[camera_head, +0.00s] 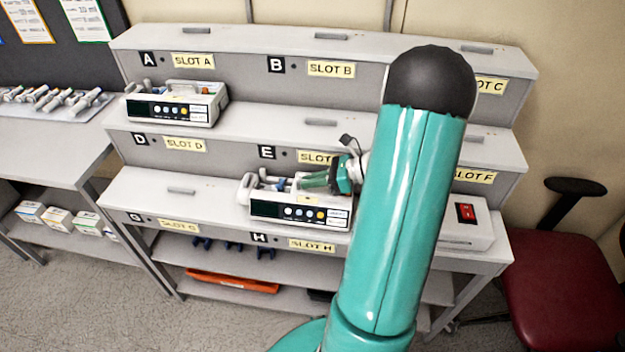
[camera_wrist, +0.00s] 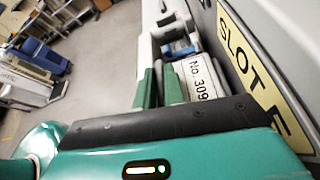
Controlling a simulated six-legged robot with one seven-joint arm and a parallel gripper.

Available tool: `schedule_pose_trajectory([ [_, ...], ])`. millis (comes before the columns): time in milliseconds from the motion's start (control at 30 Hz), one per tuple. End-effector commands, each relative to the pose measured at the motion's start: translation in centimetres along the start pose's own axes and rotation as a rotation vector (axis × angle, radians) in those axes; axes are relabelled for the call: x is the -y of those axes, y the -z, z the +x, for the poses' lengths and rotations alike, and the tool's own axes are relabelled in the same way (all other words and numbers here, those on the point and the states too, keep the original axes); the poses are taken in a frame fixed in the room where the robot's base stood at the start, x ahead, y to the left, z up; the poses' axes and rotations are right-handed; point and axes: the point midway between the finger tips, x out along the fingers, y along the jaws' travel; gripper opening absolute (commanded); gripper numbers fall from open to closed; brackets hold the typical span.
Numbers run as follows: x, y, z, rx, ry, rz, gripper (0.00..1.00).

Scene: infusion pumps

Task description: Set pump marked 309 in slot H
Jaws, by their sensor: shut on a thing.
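The pump marked 309 (camera_head: 300,209) is a white box with a dark front panel, round buttons and a small screen. In the head view it is upright at the lowest tier, above the SLOT H label (camera_head: 312,245). I cannot tell whether its base touches the shelf. My gripper (camera_head: 318,181) reaches it from the right and is shut on its top part. In the wrist view the green fingers (camera_wrist: 160,85) are beside the "No. 309" tag (camera_wrist: 201,78). My arm hides part of the shelf right of the pump.
Another pump (camera_head: 177,104) stands at slot A. A white unit with a red switch (camera_head: 466,213) sits on the lowest tier to the right. The lowest tier's top (camera_head: 165,195) is clear on the left. A red chair (camera_head: 560,260) stands at the right.

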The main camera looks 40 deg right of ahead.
Motion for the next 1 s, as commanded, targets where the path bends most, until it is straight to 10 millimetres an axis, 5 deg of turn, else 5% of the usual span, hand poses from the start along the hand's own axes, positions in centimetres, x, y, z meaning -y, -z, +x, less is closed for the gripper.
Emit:
schedule_pose_trajectory([
  [1000, 0.20, 0.67, 0.33, 0.003, 0.000, -0.001, 0.00],
])
